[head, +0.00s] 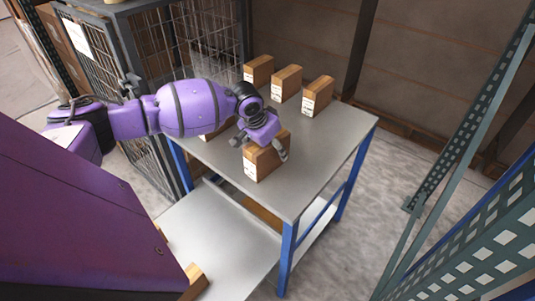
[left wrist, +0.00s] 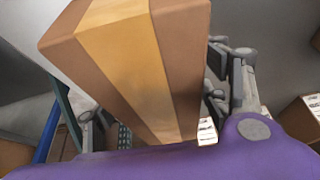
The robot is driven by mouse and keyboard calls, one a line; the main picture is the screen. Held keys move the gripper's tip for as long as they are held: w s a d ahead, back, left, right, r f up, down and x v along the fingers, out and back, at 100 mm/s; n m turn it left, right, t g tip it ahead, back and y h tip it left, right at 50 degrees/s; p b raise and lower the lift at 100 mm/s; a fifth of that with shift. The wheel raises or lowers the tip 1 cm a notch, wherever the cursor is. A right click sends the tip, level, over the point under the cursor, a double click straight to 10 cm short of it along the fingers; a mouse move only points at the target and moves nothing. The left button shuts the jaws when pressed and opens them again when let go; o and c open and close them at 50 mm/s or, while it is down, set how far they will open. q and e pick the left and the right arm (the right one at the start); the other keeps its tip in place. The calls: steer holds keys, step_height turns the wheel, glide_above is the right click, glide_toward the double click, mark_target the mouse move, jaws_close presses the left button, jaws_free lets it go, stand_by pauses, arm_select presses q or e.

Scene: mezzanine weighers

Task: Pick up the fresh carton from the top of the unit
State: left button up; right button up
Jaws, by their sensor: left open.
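A brown carton (head: 264,164) with a lighter tape band and a white label stands on the grey top of the blue-legged unit (head: 310,165). My left gripper (head: 262,143) is over this carton with its fingers on either side. In the left wrist view the carton (left wrist: 135,65) fills the space between the two open fingers (left wrist: 165,105). Part of the carton's lower end is hidden by the purple gripper body. I cannot tell whether the fingers touch it. My right gripper is not in view.
Three similar cartons (head: 287,82) stand in a row at the back of the top. Another carton (head: 212,132) is partly hidden behind my left arm. A wire cage (head: 165,50) stands at the left and green racking (head: 470,200) at the right. The top's right side is clear.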

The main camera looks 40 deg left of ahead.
arm_select(q)
steer(key=shift+f, duration=0.2)
stand_by(0.7)
steer(key=c, duration=1.7)
